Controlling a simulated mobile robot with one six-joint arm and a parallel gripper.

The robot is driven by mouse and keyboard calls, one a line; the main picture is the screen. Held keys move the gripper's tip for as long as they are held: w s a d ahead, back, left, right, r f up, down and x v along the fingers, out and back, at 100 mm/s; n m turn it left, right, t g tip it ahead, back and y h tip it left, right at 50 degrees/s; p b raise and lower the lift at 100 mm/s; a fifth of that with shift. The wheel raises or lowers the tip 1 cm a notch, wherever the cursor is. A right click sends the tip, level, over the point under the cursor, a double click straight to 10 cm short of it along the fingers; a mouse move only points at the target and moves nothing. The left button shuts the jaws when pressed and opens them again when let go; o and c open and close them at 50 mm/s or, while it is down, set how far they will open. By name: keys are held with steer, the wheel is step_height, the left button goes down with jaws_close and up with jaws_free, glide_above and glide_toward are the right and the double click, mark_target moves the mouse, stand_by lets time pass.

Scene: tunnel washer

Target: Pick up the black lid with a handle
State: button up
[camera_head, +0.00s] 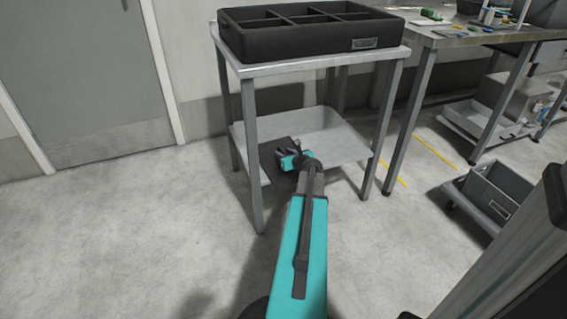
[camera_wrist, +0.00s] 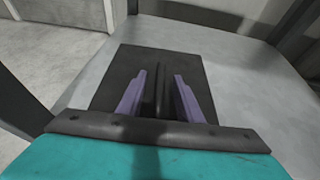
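The black lid (camera_wrist: 119,74) is a flat dark square lying on the lower shelf of a metal table. A thin upright handle (camera_wrist: 160,84) stands along its middle. In the wrist view my gripper (camera_wrist: 164,76) is open, with one purple finger on each side of the handle and a gap to it on both sides. In the head view my gripper (camera_head: 290,156) is at the lower shelf over the lid (camera_head: 268,163), which is partly hidden by my arm.
The lower shelf (camera_head: 335,142) is bare to the right of the lid. The table's top (camera_head: 305,60) is above and bears a black divided crate (camera_head: 300,38). Table legs (camera_head: 252,155) stand close by. A grey bin (camera_head: 495,190) on a dolly is at right.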

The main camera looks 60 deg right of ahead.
steer(key=shift+w+d+f, duration=0.15)
steer(key=shift+w+d, duration=0.1)
steer(key=shift+w, duration=0.15)
jaws_close()
